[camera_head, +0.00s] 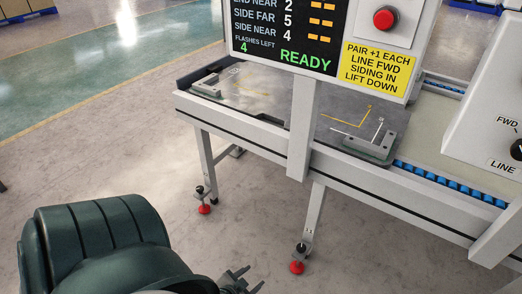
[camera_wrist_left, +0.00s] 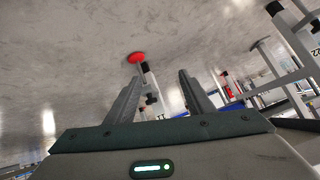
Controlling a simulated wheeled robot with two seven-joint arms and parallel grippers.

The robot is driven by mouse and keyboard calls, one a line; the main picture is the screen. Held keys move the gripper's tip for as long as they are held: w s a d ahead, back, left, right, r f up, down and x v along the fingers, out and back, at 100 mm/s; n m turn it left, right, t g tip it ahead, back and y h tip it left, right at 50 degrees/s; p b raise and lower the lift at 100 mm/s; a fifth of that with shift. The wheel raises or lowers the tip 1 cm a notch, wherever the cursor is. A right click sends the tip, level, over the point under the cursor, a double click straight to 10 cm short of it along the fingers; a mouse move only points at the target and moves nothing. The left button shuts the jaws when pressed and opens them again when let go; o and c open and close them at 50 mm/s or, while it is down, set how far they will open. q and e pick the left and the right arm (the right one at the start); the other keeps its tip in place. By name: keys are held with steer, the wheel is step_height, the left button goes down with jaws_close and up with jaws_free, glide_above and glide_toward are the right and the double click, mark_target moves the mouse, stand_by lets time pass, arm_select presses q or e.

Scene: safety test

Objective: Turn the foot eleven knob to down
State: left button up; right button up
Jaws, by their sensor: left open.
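Two conveyor legs end in adjustable feet with red pads in the head view. The nearer foot (camera_head: 297,267) has a small dark knob (camera_head: 301,248) above its pad. The farther foot (camera_head: 204,209) has a similar dark knob (camera_head: 199,190). My right gripper is not in view.
The conveyor frame (camera_head: 240,122) stands above the feet. A display panel (camera_head: 285,38) with a red button (camera_head: 385,18) and a yellow note (camera_head: 378,67) rises over it. A white LINE control box (camera_head: 480,100) is at right. Bare floor (camera_head: 110,160) lies left of the legs.

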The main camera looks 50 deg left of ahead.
arm_select(q)
steer(key=s+d+r+m+g+h+p, duration=0.1)
steer(key=s+d+r+p, duration=0.4)
steer(key=d+p, duration=0.5)
steer(key=g+h+p, duration=0.1)
steer(key=g+p, duration=0.1)
steer(key=p, duration=0.3)
steer(key=shift+s+d+r, duration=0.15)
steer(key=shift+d, duration=0.25)
steer(key=shift+o, duration=0.2)
